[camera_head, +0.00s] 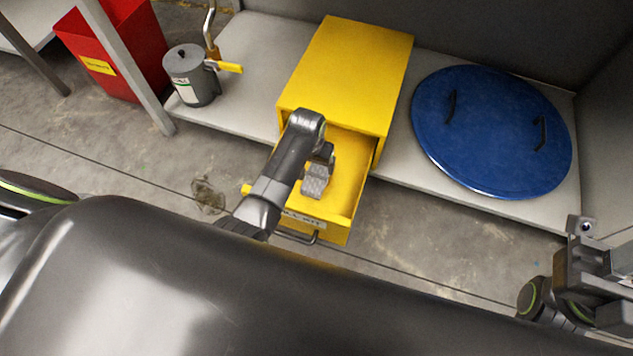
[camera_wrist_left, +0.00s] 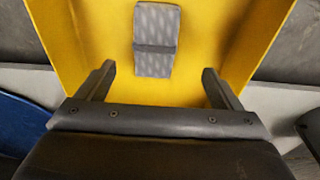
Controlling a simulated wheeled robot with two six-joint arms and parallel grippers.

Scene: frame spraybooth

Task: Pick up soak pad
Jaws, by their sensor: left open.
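The soak pad looks to be the grey, patterned pad with a dark band across it (camera_wrist_left: 155,40), lying in the open yellow drawer. It also shows in the head view (camera_head: 315,182). My left gripper (camera_wrist_left: 158,70) is open and empty, with its two fingers spread wider than the pad. In the left wrist view the pad lies ahead of and between the fingertips, with no visible contact. In the head view my left gripper (camera_head: 323,158) is over the drawer, partly hidden by its wrist. My right gripper (camera_head: 590,265) is at the right edge, its fingers unclear.
The yellow drawer (camera_head: 346,215) is pulled out of a yellow cabinet (camera_head: 350,65) on a grey shelf; its walls surround the pad. A blue round lid (camera_head: 490,130) lies right, a grey can (camera_head: 191,78) stands left. A red bin (camera_head: 125,50) is on the floor.

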